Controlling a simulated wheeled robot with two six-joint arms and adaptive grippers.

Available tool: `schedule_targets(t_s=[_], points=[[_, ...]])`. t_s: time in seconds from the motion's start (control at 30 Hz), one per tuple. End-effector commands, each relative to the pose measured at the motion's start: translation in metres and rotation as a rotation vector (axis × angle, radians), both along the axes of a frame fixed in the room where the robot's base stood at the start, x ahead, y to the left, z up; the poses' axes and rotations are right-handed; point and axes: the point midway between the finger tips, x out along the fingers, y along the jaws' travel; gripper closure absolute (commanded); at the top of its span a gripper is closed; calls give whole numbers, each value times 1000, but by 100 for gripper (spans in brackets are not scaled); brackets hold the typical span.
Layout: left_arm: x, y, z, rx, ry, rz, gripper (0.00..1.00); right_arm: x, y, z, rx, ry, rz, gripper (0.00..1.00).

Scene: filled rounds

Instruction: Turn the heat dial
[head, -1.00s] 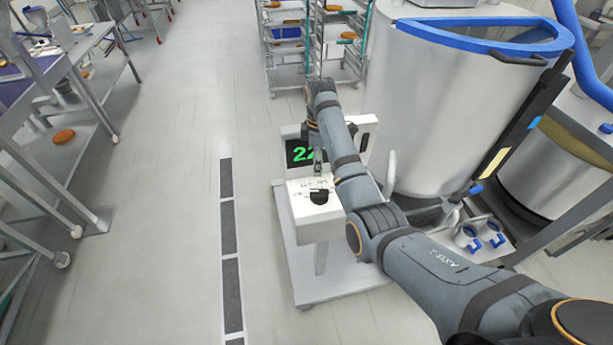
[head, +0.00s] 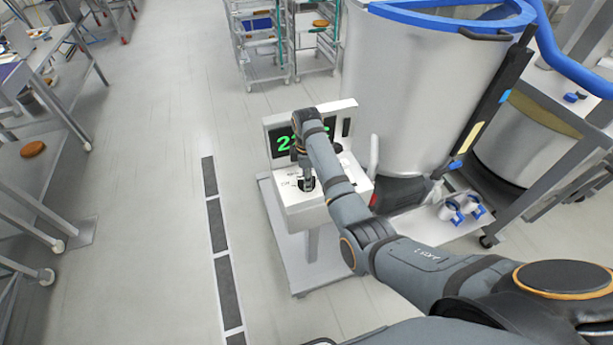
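The heat dial (head: 308,185) is a black knob on the sloped white top of a control stand (head: 300,211). A dark display (head: 281,142) with green digits stands behind it, partly covered by my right arm. My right gripper (head: 307,179) points down at the dial, its fingertips at or right around the knob. The fingers are small and partly hidden, so I cannot tell whether they grip it. A second black knob (head: 337,148) shows behind my arm. My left gripper is not in view.
A large steel vat (head: 415,95) with a blue rim stands right of the control stand. Wheeled racks (head: 262,45) stand behind. Steel tables (head: 30,110) line the left. The floor between is open, with a dark drain strip (head: 222,250).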

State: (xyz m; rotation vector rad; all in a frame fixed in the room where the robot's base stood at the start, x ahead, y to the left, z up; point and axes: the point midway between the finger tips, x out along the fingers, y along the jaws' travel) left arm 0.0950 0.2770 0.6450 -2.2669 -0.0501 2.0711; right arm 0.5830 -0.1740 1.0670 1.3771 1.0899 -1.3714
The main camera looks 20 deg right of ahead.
Motion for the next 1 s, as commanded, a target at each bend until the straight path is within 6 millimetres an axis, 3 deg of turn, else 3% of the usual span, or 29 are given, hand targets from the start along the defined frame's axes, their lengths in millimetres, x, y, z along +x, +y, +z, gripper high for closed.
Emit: schedule_targets(t_s=[0.03, 0.27, 0.67, 1.0], points=[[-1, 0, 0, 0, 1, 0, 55, 0, 0, 0, 0, 0, 0, 69], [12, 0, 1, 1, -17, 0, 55, 1, 0, 0, 0, -2, 0, 100], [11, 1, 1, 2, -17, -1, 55, 1, -1, 2, -2, -4, -51, 100], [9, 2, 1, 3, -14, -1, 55, 3, -2, 3, -1, -7, -299, 100]])
